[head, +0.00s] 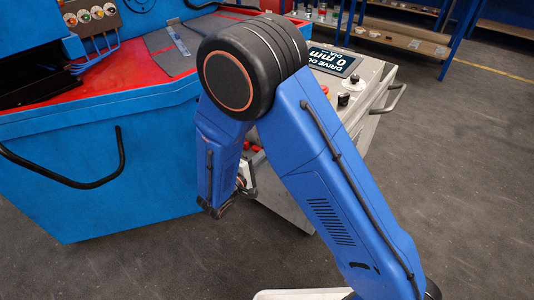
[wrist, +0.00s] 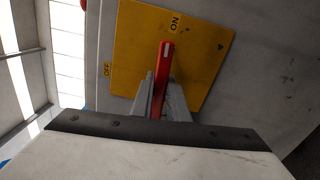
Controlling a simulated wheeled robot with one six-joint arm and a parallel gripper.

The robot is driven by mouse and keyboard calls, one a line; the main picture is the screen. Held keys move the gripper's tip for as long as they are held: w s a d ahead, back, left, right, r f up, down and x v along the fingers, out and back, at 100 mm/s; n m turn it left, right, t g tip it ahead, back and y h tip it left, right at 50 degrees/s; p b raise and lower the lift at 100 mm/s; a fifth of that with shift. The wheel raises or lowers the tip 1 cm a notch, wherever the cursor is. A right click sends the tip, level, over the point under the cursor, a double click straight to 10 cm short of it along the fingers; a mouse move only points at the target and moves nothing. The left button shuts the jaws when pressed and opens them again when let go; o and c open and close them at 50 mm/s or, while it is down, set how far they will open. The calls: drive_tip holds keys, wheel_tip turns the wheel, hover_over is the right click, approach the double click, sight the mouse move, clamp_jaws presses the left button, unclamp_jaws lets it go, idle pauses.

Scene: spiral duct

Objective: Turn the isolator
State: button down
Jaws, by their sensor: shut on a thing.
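The isolator shows in the wrist view as a yellow plate (wrist: 205,75) with a red handle (wrist: 167,52) standing over it. The plate carries the words ON and OFF. The tip of the handle lies just below and left of the word ON; the word OFF is off to the left. My gripper (wrist: 160,95) is shut on the red handle, with one grey finger on each side. In the head view my gripper is mostly hidden behind my own arm, low beside the grey control cabinet, and the isolator cannot be made out there.
A blue machine (head: 70,185) with a curved black handle (head: 75,184) stands at left. The dark floor at right is clear up to blue shelving (head: 410,45).

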drive_tip(key=shift+w+a+f+m, duration=0.15)
drive_tip(key=shift+a+m, duration=0.1)
drive_tip(key=shift+m, duration=0.25)
drive_tip(key=c, duration=1.7)
unclamp_jaws()
drive_tip(key=shift+a, duration=0.1)
drive_tip(key=shift+s+a, duration=0.2)
drive_tip(key=shift+a, duration=0.05)
drive_tip(key=v, duration=1.6)
drive_tip(key=shift+s+d, duration=0.1)
drive_tip(key=shift+s, duration=0.4)
